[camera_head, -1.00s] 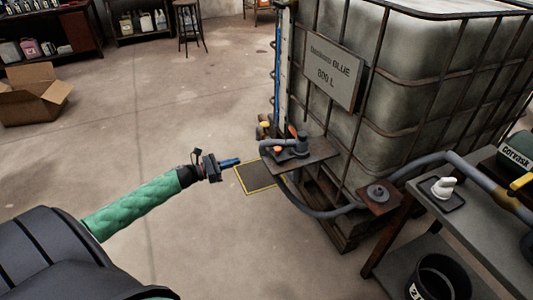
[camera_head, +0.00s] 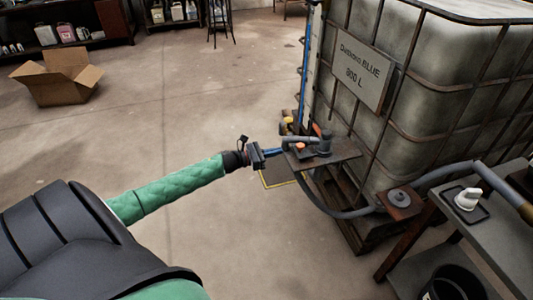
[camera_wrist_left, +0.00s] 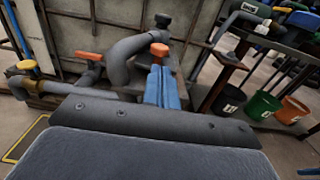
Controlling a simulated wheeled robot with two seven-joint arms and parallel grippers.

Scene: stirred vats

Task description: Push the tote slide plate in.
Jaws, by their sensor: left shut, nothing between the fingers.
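The tote (camera_head: 440,75) is a large caged white tank with a sign reading BLUE, 800 L. A brown shelf (camera_head: 343,160) at its lower front carries grey outlet pipework. An orange-capped knob (camera_head: 300,146) at the shelf's near side seems to belong to the slide plate; the plate itself is hard to make out. The knob also shows in the left wrist view (camera_wrist_left: 159,49). My left gripper (camera_head: 277,152) is shut and empty, its blue fingers pointing at the knob. In the left wrist view the fingers (camera_wrist_left: 163,88) overlap the area below the knob; I cannot tell whether they touch.
An orange lever (camera_wrist_left: 88,56) and a yellow fitting (camera_wrist_left: 25,66) sit left of the pipework in the wrist view.

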